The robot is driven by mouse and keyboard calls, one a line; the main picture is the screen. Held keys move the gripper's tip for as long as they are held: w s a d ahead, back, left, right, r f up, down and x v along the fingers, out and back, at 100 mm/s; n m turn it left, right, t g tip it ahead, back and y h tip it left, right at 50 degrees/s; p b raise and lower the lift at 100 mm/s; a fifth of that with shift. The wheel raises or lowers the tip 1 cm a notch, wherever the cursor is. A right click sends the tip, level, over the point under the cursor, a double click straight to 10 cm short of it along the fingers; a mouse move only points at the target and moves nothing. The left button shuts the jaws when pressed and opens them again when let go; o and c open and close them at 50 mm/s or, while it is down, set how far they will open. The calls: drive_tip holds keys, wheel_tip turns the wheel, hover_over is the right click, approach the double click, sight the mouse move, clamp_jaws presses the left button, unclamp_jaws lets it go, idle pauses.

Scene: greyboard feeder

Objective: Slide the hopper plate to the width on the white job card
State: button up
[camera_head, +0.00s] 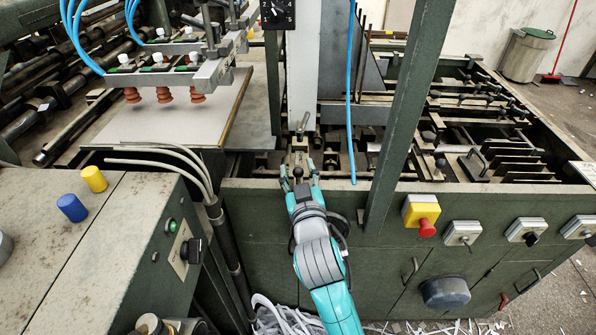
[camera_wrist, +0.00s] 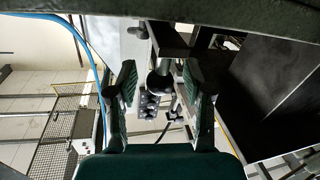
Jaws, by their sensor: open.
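My gripper (camera_head: 299,178) reaches over the green machine's front rail with its fingers apart. A dark ball knob (camera_wrist: 159,84) sits between the open fingers (camera_wrist: 158,96) in the wrist view, with a gap visible on each side. The knob is on a short metal fitting (camera_head: 298,158) behind the rail. A pale upright plate (camera_head: 303,65) stands behind this fitting; it looks like the hopper plate, but its link to the knob is partly hidden. I cannot make out a white job card in either view.
A green post (camera_head: 408,110) rises right of my arm, and a blue hose (camera_head: 351,100) hangs nearby. Suction cups (camera_head: 164,95) hang over a grey board stack (camera_head: 160,125) at left. A yellow box with a red button (camera_head: 421,212) and several switches are on the front panel.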

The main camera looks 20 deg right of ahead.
clamp_jaws()
drive_tip(key=shift+w+d, duration=0.25)
drive_tip(key=shift+w, duration=0.4)
drive_tip(key=shift+w+d, duration=0.25)
drive_tip(key=shift+w, duration=0.35)
drive_tip(key=shift+w+d, duration=0.25)
drive_tip(key=shift+w, duration=0.4)
unclamp_jaws()
drive_tip(key=shift+s, duration=0.1)
drive_tip(key=s+a, duration=0.2)
drive_tip(key=s, duration=0.9)
drive_tip(key=shift+s+a, duration=0.2)
drive_tip(key=shift+s, duration=0.15)
